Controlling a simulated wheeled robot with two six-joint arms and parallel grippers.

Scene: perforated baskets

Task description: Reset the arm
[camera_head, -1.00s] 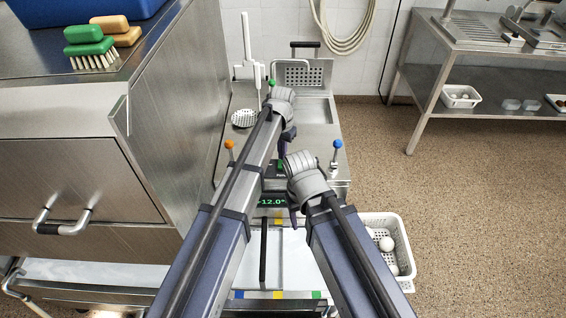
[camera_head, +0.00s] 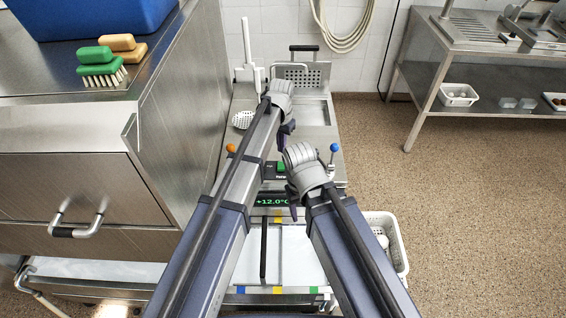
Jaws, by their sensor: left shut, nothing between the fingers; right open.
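My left gripper (camera_head: 287,134) is the higher one, at the end of the arm from the left, over the steel workstation (camera_head: 316,112). It is shut and nothing shows in it. My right gripper (camera_head: 291,190) is lower and nearer, over the front of the workstation beside the green "+12.0°C" display (camera_head: 272,200). It is open and empty; its fingers are small and partly hidden by the wrist. Both arms stretch forward from the bottom edge and cover part of the workstation.
A white perforated basket (camera_head: 398,246) with pale round items stands right of my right arm. An orange knob (camera_head: 231,148) and a blue knob (camera_head: 334,147) stand on the workstation. A steel cabinet (camera_head: 75,185) with brushes on top is at left. Floor at right (camera_head: 480,220) is clear.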

